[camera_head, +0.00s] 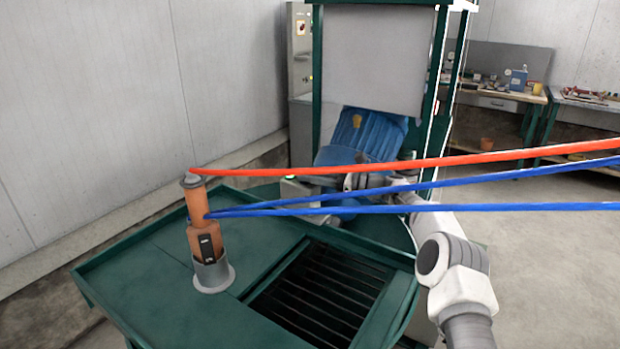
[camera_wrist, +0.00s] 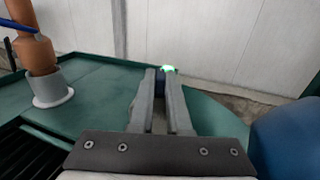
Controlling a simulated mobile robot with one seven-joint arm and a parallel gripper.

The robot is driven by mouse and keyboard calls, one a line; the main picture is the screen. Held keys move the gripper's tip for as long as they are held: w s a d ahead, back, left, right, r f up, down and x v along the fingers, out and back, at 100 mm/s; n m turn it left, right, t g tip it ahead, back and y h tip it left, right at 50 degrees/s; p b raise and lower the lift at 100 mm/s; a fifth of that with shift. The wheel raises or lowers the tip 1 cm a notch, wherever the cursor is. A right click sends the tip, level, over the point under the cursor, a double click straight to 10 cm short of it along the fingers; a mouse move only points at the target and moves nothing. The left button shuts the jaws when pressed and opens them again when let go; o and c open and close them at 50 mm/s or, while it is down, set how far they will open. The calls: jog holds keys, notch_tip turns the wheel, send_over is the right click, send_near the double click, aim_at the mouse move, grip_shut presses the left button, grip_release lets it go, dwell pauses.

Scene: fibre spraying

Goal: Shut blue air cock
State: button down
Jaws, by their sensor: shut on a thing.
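In the wrist view my gripper (camera_wrist: 159,75) reaches over the green table, its two fingers close together. A small dark blue piece (camera_wrist: 160,86) shows between the fingertips, and the fingers are shut on it. It looks like the blue air cock, mostly hidden by the fingers. In the head view my gripper (camera_head: 352,180) is at the table's far side, in front of a large blue object; the cock cannot be made out there.
An orange spray tool (camera_head: 203,222) stands in a grey holder (camera_head: 213,274) on the green table (camera_head: 150,270). Red (camera_head: 440,162) and blue (camera_head: 450,182) hoses cross above my arm. A dark grate (camera_head: 325,295) lies nearby. The large blue object (camera_head: 362,135) stands behind.

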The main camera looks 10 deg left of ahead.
jog(key=c, duration=0.9)
grip_release()
jog(key=shift+d, duration=0.1)
jog(key=d, duration=0.5)
jog(key=d+b, duration=0.1)
jog(key=d, duration=0.5)
jog(key=s+d, duration=0.1)
jog(key=d, duration=0.5)
jog(key=shift+s+d, duration=0.1)
